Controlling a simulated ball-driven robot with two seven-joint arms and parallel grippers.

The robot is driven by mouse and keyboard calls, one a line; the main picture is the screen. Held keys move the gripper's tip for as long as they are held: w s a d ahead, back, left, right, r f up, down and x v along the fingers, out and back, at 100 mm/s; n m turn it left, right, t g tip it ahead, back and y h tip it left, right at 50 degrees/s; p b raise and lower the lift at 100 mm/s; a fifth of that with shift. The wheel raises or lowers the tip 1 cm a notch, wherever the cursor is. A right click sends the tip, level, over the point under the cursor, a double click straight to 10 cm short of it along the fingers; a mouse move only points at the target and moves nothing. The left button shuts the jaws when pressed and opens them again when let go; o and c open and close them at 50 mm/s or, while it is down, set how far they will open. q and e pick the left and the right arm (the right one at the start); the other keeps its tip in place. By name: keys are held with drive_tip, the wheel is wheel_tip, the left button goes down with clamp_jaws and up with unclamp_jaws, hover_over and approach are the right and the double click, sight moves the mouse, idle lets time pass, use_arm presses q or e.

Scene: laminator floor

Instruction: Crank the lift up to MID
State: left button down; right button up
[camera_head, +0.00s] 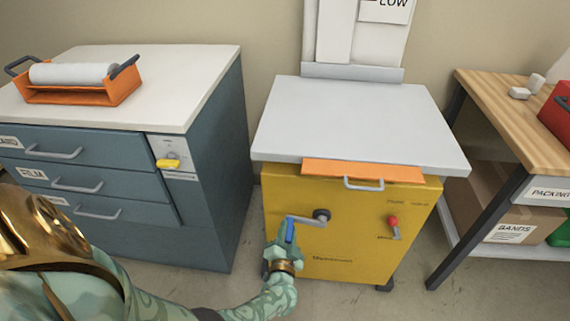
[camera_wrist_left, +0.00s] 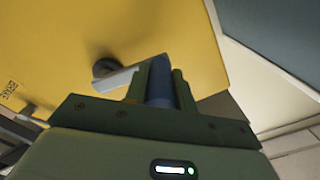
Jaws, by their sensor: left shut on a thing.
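The yellow lift cart (camera_head: 340,245) stands in the middle of the head view, with a light grey platform (camera_head: 350,115) on top. A metal crank arm (camera_head: 302,220) runs left from a dark hub (camera_head: 322,215) on its front to a blue handle (camera_head: 290,232). My left gripper (camera_head: 286,250) is shut on the blue handle; the left wrist view shows the handle (camera_wrist_left: 160,82) between its fingers. A red-knobbed lever (camera_head: 393,222) sits right of the crank. A sign reading LOW (camera_head: 386,8) is on the panel behind the platform. My right gripper is not in view.
A blue drawer cabinet (camera_head: 220,150) stands at left, with an orange roll holder (camera_head: 110,92) on top. A wooden-topped bench (camera_head: 510,115) stands at right, with boxes (camera_head: 500,205) below. Some floor (camera_head: 235,265) is clear between cabinet and cart.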

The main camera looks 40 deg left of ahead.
use_arm(q)
drive_tip(key=shift+d+r+m, duration=0.1)
drive_tip(key=shift+r+m, duration=0.3)
drive_tip(key=shift+r, duration=0.15)
drive_tip(key=shift+w+d+r+m+p, duration=0.15)
drive_tip(key=shift+r+m+p, duration=0.35)
drive_tip(key=shift+m+p, duration=0.1)
drive_tip(key=shift+w+d+r+p, duration=0.2)
drive_tip(key=shift+d+r+p, duration=0.1)
drive_tip(key=shift+r, duration=0.25)
drive_tip(key=c, duration=1.2)
unclamp_jaws()
drive_tip(key=shift+o, duration=0.2)
